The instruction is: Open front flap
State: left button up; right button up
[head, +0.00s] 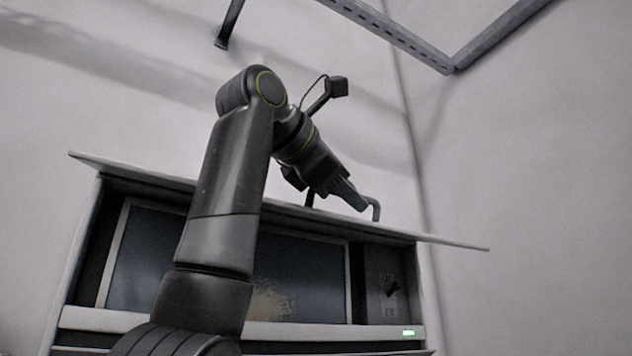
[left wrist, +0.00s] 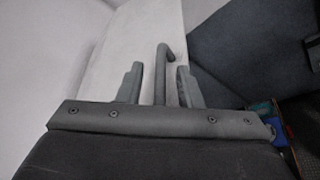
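The front flap (head: 450,243) is a thin pale panel. It stands raised, seen nearly edge-on above the cabinet's uncovered front. A grey bent bar handle (head: 376,209) sticks up from the flap near its right part. My left gripper (head: 362,204) is at this handle, above the flap. In the left wrist view the handle (left wrist: 161,75) stands between the two fingers of the left gripper (left wrist: 159,85), with a visible gap on each side. The fingers are open. The flap's pale face (left wrist: 118,55) lies beyond them. My right gripper is in neither view.
The cabinet (head: 78,245) has a dark window (head: 150,255), a black switch (head: 391,286) on a side panel and a green light (head: 408,332). A metal frame (head: 452,68) runs overhead. Grey walls stand behind. Coloured items (left wrist: 272,118) show at the right in the wrist view.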

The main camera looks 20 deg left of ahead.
pick_arm(q)
jog(key=b+v, duration=0.3)
jog(key=v, duration=1.4)
jog(key=shift+w, duration=0.1)
